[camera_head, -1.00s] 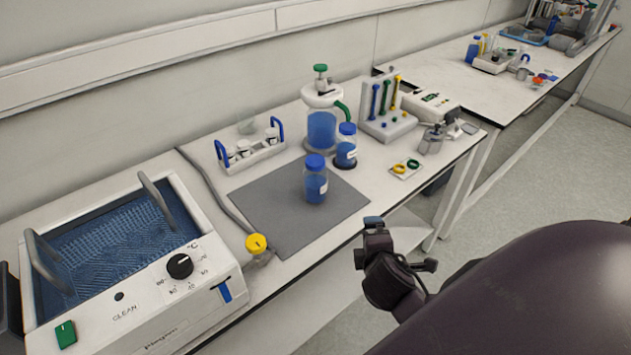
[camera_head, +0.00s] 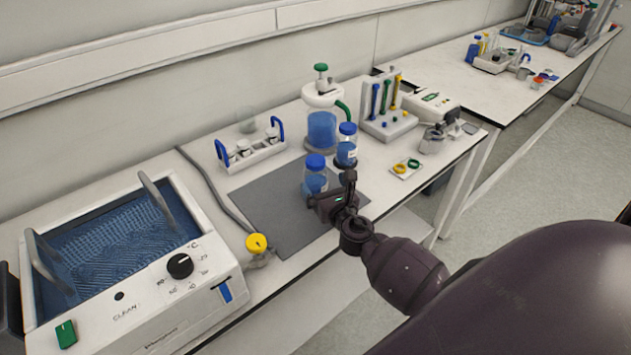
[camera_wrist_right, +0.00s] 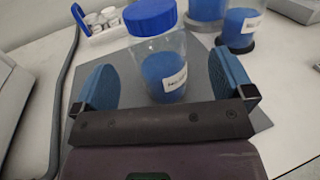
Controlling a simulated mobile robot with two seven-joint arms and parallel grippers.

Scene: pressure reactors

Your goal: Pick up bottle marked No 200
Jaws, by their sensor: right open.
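A clear bottle with a blue cap and blue liquid (camera_head: 315,167) stands upright on the grey mat (camera_head: 268,208). In the right wrist view this bottle (camera_wrist_right: 164,62) is between my right gripper's two blue finger pads, with visible gaps at both sides. Its white label is too small to read. A second blue-capped bottle with blue liquid (camera_head: 346,150) stands behind it to the right; it also shows in the right wrist view (camera_wrist_right: 240,28), its label unreadable. My right gripper (camera_head: 328,195) is open around the near bottle and partly hides its lower part. My left gripper is not seen.
A large green-topped blue vessel (camera_head: 321,130) stands behind the bottles. A rack of small jars (camera_head: 250,152) is at the back left. A yellow-capped jar (camera_head: 257,248) and a heated bath (camera_head: 150,290) are at the left. Colored rings (camera_head: 406,168) lie to the right.

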